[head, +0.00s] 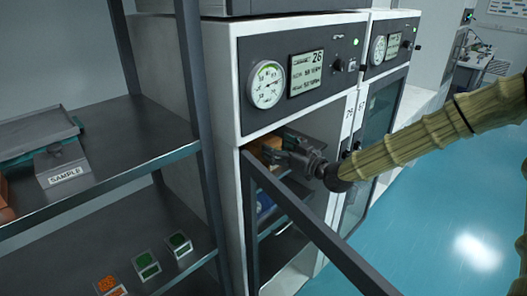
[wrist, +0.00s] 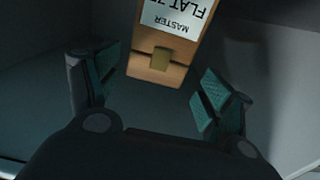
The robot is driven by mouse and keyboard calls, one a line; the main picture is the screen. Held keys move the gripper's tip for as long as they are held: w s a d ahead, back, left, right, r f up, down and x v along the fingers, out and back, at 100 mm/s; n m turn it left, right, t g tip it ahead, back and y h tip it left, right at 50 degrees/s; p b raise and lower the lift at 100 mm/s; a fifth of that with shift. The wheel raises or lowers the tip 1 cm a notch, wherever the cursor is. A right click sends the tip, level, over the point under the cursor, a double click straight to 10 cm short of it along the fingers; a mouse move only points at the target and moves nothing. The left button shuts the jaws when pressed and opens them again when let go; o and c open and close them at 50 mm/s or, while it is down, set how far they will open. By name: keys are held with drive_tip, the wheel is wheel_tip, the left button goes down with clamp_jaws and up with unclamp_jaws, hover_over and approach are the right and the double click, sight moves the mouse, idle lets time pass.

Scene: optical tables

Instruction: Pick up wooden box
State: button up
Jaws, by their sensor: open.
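The wooden box (wrist: 156,72) is orange-brown, with a white label reading "MASTER FLAT" and a small brass-coloured clasp. In the wrist view it is at top centre, upside down, its far part cut off by the frame. In the head view only a bit of the wooden box (head: 266,146) shows inside the open cabinet, partly hidden by my gripper. My gripper (head: 283,152) reaches into the cabinet opening. In the wrist view my gripper (wrist: 158,84) is open, its teal-padded fingers on either side of the box's near end. I see gaps between them and the box.
The cabinet (head: 236,90) has its framed door (head: 325,238) swung open below my arm. A blue item (head: 265,200) sits on a lower level. A dark rack (head: 125,150) stands left, with a SAMPLE block (head: 66,178) and small trays. Open blue floor (head: 440,220) lies right.

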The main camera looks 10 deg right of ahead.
sight(266, 140)
drive_tip(key=shift+w+a+f, duration=0.15)
drive_tip(key=shift+w+f, duration=0.15)
drive_tip(key=shift+w, duration=0.3)
drive_tip(key=shift+w+a+f, duration=0.15)
drive_tip(key=shift+w+f, duration=0.15)
drive_tip(key=shift+w, duration=0.3)
drive_tip(key=shift+w+a+r, duration=0.2)
drive_tip(key=shift+w, duration=0.05)
drive_tip(key=x, duration=0.2)
drive_tip(key=shift+w+a+r, duration=0.15)
drive_tip(key=shift+w+a, duration=0.05)
drive_tip(key=shift+a, duration=0.15)
drive_tip(key=shift+w+a, duration=0.1)
drive_tip(key=shift+w, duration=0.15)
drive_tip(key=shift+s, duration=0.2)
drive_tip(key=c, duration=1.4)
drive_tip(key=shift+c, duration=0.3)
drive_tip(key=shift+r, duration=0.15)
